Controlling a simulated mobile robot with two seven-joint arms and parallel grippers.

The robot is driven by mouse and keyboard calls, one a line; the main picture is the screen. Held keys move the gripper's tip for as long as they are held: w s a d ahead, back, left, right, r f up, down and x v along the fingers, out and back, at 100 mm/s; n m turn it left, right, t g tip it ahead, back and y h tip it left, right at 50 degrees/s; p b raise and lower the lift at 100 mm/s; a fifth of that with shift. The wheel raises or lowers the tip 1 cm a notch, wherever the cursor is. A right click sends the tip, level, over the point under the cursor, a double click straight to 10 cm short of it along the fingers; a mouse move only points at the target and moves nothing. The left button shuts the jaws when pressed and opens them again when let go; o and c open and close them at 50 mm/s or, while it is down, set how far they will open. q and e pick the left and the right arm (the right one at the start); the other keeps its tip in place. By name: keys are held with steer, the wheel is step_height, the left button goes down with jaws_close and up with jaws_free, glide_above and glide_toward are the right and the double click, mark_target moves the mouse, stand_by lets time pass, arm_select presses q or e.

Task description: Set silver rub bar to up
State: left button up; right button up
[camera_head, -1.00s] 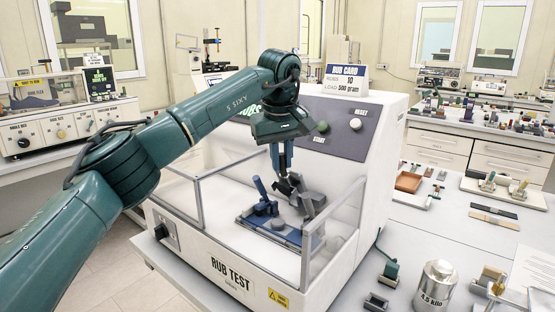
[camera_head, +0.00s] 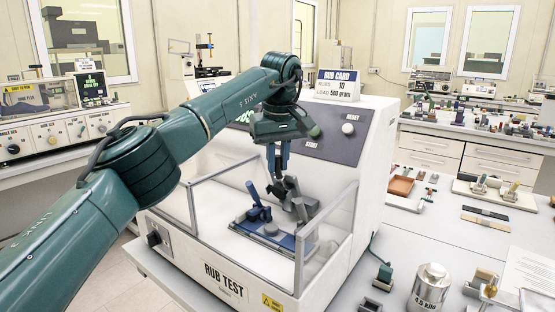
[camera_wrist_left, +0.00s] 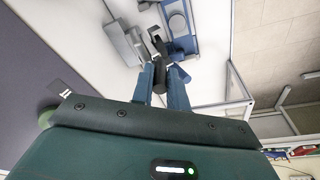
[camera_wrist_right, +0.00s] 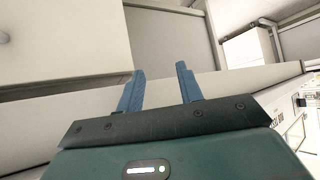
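The silver rub bar (camera_head: 303,207) is a grey, blocky lever with a dark handle, inside the clear-walled bay of the white rub tester (camera_head: 225,255). It leans up over a blue base plate (camera_head: 247,231); its grey block also shows in the left wrist view (camera_wrist_left: 124,42). My left gripper (camera_head: 277,176) hangs over the bay with its blue fingers pointing down. In the left wrist view, its fingers (camera_wrist_left: 162,72) are close together on either side of the dark handle (camera_wrist_left: 158,77). My right gripper (camera_wrist_right: 160,68) is open and empty, away from the tester.
A blue lever (camera_head: 256,200) stands beside the rub bar. Low clear panels (camera_head: 330,222) enclose the bay. A green knob (camera_head: 313,130) and a white reset knob (camera_head: 347,129) sit on the panel above. A metal weight (camera_head: 431,285) stands on the table at right.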

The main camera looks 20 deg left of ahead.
arm_select(q)
steer(key=o, duration=0.4)
steer(key=shift+r, duration=0.1)
steer(key=r, duration=0.4)
steer(key=s+r, duration=0.1)
steer(key=r, duration=0.2)
steer(key=shift+s+d, duration=0.1)
steer(key=shift+d, duration=0.25)
